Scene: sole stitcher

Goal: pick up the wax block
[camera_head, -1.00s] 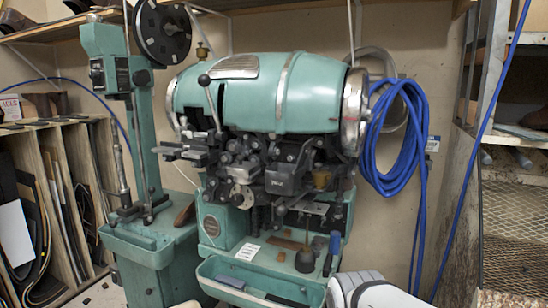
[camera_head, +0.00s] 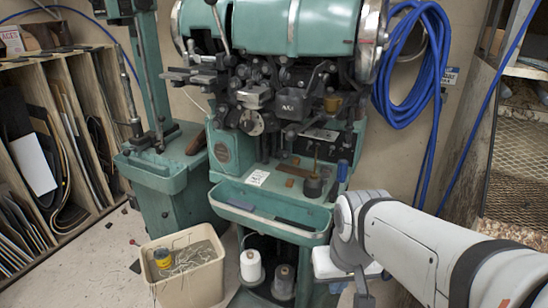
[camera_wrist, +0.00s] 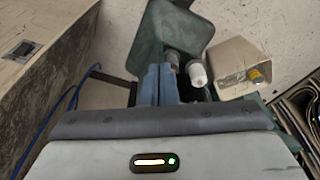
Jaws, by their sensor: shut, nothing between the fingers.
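A small brown block (camera_head: 292,183) lies on the green machine's work shelf, behind the front tray; it may be the wax block, but I cannot tell for sure. It is not recognisable in the wrist view. My gripper (camera_wrist: 159,68) is shut and empty, its blue-grey fingers together and pointing towards the machine's green base. In the head view its white hand (camera_head: 325,264) hangs low at the front right of the machine, below the tray and well apart from the brown block. The fingers are hard to make out there.
The green front tray (camera_head: 270,226) holds flat dark pieces. A white spool (camera_head: 251,266) and a grey spool (camera_head: 283,281) stand below it. A beige bin (camera_head: 190,275) with thread scraps stands left. An oil-can-like pot (camera_head: 313,186) stands near the block. Blue hose (camera_head: 410,60) hangs right.

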